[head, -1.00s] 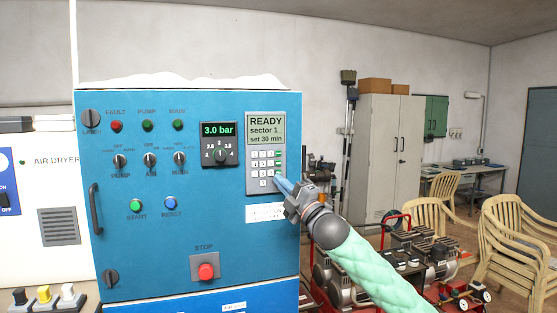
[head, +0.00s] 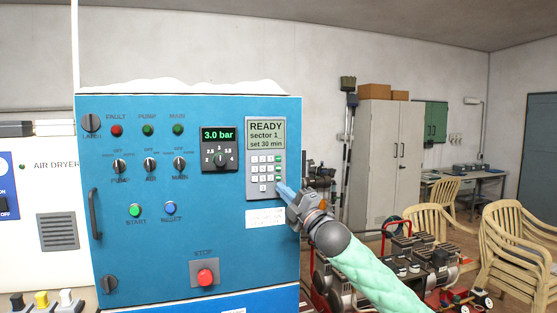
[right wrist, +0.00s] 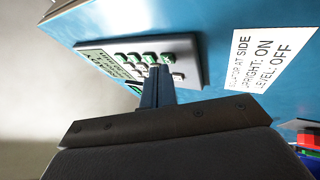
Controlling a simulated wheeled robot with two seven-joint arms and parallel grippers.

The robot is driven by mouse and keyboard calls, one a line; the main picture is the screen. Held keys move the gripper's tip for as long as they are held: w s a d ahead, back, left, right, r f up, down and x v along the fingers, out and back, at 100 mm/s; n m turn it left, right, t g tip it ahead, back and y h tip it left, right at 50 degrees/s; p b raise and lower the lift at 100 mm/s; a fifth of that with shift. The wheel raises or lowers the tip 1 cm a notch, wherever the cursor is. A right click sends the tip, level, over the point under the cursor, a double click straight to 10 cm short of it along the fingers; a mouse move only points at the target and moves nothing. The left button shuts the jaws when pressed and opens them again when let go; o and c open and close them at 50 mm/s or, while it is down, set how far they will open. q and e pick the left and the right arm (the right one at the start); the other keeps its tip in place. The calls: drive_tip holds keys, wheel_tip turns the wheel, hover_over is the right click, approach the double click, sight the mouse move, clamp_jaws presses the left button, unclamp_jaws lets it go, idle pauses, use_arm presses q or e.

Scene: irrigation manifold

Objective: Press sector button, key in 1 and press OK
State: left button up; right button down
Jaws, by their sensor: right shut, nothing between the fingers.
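The controller keypad (head: 262,172) is a grey panel on the right of the blue cabinet door, with white number keys and a column of green keys at its right. Its screen (head: 265,132) reads "READY, sector 1, set 30 min". My right gripper (head: 281,186) is shut and empty, its blue fingertips close to the lower right of the keypad. In the right wrist view the shut fingers (right wrist: 158,78) point at the keypad (right wrist: 180,50), over its green keys (right wrist: 150,58). I cannot tell whether the tips touch a key. My left gripper is not in view.
The blue cabinet (head: 120,245) also carries a pressure dial (head: 220,150), several switches and lamps, start and reset buttons, and a red stop button (head: 205,276). Red-framed machines (head: 385,265) and cream chairs (head: 515,240) stand to the right.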

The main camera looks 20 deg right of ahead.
drive_tip(key=shift+w, duration=0.3)
idle(0.6)
drive_tip(key=shift+s, duration=0.75)
drive_tip(key=s, duration=0.5)
drive_tip(key=shift+d+b, duration=0.15)
drive_tip(key=shift+b, duration=0.15)
idle(0.4)
idle(0.4)
